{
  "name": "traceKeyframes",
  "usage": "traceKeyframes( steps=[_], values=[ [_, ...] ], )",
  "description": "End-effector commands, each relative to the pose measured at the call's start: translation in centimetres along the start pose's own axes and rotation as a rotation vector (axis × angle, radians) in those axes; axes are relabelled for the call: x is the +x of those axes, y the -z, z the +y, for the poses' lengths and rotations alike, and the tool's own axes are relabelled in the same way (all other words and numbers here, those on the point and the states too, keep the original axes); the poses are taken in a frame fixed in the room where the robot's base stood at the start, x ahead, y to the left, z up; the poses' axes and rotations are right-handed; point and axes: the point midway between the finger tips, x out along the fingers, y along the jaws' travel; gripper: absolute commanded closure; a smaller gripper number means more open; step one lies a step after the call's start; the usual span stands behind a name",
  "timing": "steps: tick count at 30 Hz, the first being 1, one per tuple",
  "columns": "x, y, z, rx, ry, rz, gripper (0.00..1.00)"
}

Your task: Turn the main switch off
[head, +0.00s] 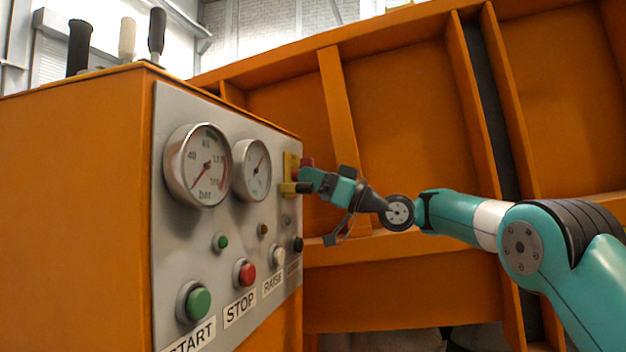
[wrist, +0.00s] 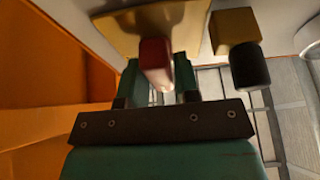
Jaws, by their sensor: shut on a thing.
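The main switch has a red handle (wrist: 154,62) on a yellow plate (wrist: 118,32) in the wrist view. In the head view the red handle (head: 307,163) and yellow plate (head: 290,168) show at the far right end of the grey control panel (head: 230,150). My gripper (head: 305,180) reaches the panel there from the right. In the wrist view my gripper (wrist: 158,92) has its two fingers on either side of the red handle, shut on it. The finger contact is partly hidden by the gripper body.
A yellow block with a black knob (wrist: 247,65) sits close to the right of the handle in the wrist view. Two gauges (head: 197,165) and the buttons, such as the red stop button (head: 245,273), are on the panel. Levers (head: 127,38) stand on the cabinet top.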

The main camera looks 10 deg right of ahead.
Motion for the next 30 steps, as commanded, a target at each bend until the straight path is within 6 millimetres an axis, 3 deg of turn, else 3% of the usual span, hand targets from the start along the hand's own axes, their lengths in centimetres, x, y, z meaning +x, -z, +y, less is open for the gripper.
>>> traceKeyframes(
  steps=[2,3,5,17,20,30],
  values=[
    [0.1,0.1,-0.1,-0.001,0.001,0.002,0.94],
    [0.1,0.1,-0.1,-0.001,0.001,0.002,0.66],
    [0.1,0.1,-0.1,-0.001,0.001,0.002,0.52],
    [-0.8,0.0,0.1,0.001,-0.002,0.0,0.51],
    [-2.4,-0.1,0.1,0.001,-0.003,0.0,0.51],
    [-10.2,-0.8,0.0,-0.005,0.0,0.003,0.51]
  ],
)
